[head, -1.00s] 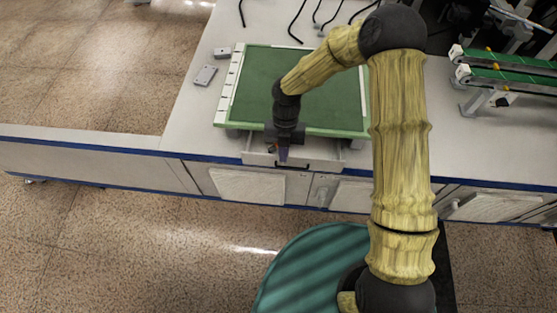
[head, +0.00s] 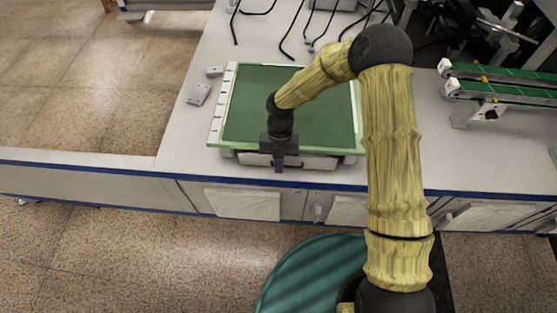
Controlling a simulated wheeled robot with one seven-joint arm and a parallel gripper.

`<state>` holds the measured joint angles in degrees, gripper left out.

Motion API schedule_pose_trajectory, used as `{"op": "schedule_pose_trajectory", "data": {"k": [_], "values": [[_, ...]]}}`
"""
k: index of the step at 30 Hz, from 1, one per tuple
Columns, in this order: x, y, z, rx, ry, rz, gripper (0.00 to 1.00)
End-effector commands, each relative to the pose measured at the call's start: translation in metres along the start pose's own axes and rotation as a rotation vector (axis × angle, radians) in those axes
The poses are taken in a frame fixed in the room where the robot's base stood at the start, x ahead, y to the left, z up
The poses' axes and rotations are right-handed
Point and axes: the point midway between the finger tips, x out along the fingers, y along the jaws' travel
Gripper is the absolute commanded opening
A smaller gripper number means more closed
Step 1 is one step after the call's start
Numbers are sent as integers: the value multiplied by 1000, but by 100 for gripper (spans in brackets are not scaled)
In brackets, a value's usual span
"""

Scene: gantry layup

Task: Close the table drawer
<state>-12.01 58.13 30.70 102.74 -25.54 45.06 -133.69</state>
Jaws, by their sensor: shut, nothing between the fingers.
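The table drawer (head: 310,162) is a pale, low front under the green-topped board (head: 245,112) on the long table. It sits back beneath the board's front edge, and no open interior shows. I cannot tell whether it is fully flush. My gripper (head: 278,169) is shut and empty, pointing down right in front of the drawer's front, left of its middle. It hides part of the front, and the handle cannot be made out. I cannot tell whether the fingers touch it.
Small grey blocks (head: 198,95) lie left of the board. Black cables (head: 285,45) cross the table behind it. A green conveyor (head: 500,91) stands at the right. The table's front edge has a blue strip (head: 400,191), with cabinet doors (head: 241,204) below.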

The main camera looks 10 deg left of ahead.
Motion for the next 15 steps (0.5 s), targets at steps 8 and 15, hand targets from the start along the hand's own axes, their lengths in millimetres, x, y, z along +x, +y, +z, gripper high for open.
{"op": "schedule_pose_trajectory", "data": {"k": [8,15], "values": [[-26,0,-16,0,-5,2,0],[-72,1,-16,-2,-4,1,0]]}}
